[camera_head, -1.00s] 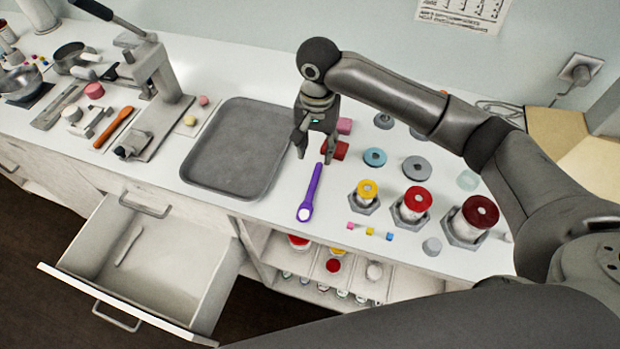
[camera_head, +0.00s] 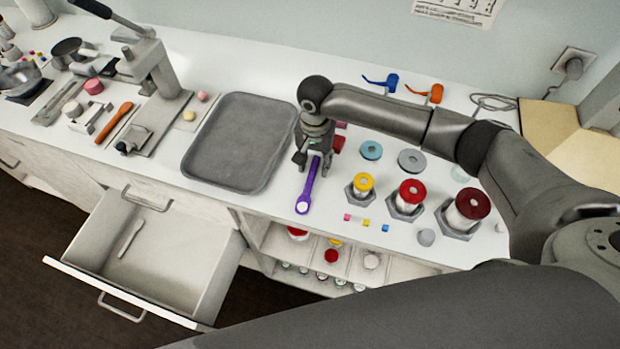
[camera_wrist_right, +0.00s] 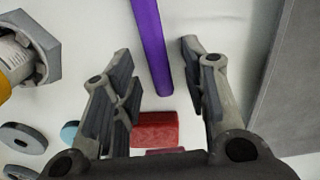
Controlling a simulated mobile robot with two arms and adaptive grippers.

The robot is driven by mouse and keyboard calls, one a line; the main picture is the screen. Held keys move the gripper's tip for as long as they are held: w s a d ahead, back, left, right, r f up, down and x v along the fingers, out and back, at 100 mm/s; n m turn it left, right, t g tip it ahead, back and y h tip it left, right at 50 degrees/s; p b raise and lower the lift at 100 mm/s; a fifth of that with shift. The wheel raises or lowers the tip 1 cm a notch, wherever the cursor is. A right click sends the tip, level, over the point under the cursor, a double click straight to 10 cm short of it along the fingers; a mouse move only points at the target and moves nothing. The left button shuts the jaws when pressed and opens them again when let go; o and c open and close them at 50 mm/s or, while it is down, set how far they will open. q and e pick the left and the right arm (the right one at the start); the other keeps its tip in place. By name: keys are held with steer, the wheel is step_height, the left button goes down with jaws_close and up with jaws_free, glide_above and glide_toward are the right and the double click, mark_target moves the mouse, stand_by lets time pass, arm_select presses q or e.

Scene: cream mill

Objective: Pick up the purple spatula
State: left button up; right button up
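The purple spatula (camera_head: 307,188) lies on the white counter, just right of the grey tray, with its rounded pale-centred end toward the counter's front edge. My right gripper (camera_head: 314,168) is lowered over its far end, pointing down. In the right wrist view the purple handle (camera_wrist_right: 153,45) runs between the two open fingers (camera_wrist_right: 158,85), with a gap on each side. I cannot tell how far the fingertips are above the counter. My left gripper is not in view.
The grey tray (camera_head: 238,184) is close left of the gripper. A red block (camera_wrist_right: 155,130) lies beside the fingers. Yellow (camera_head: 363,184) and red spools in hexagonal holders stand to the right. An open drawer (camera_head: 150,255) juts out below the counter.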

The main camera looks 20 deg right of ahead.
steer(key=shift+c, duration=1.2)
jaws_close()
steer(key=shift+r, duration=0.1)
